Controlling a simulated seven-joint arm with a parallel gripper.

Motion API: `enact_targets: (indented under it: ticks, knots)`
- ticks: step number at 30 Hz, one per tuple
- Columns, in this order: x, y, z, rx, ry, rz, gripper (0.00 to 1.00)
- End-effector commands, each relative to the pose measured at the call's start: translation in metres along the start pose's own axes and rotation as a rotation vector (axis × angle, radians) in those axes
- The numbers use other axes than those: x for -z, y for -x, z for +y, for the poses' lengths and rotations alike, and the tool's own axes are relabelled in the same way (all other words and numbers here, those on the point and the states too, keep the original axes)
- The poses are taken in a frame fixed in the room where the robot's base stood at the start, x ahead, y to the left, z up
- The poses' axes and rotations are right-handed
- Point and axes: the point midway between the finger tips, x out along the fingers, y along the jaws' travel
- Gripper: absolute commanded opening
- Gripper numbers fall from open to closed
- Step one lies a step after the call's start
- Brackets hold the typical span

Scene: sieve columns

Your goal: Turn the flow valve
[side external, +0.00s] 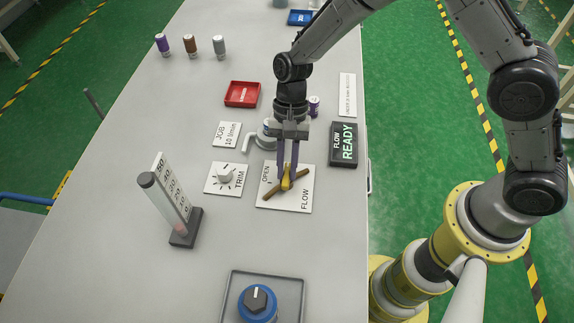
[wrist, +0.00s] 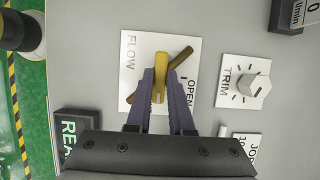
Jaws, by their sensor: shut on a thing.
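The flow valve has a yellow handle (side external: 286,184) on a white plate (side external: 303,202) marked FLOW and OPEN. A brown bar (side external: 272,191) crosses the plate diagonally beneath the handle. In the wrist view the yellow handle (wrist: 161,68) points up and down the picture, at an angle to the brown bar (wrist: 183,55). My gripper (side external: 287,176) reaches down over the plate with its purple fingers shut on the handle. In the wrist view the fingers (wrist: 161,84) lie on both sides of the handle.
A TRIM dial (side external: 225,176) and a JOB card (side external: 227,134) lie left of the plate. A FLOW READY display (side external: 344,144) stands right. The table's left side is largely clear.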

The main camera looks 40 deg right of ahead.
Motion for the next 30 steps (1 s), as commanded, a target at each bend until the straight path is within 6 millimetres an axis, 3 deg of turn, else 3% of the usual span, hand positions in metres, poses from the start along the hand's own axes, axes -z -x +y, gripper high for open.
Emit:
enact_targets:
  ticks: [14,30]
  knots:
    - [-0.0003,0.0004,-0.0014,-0.054,0.13,0.0,0.0]
    - [-0.0016,0.0002,-0.0044,-0.243,0.587,0.0,0.0]
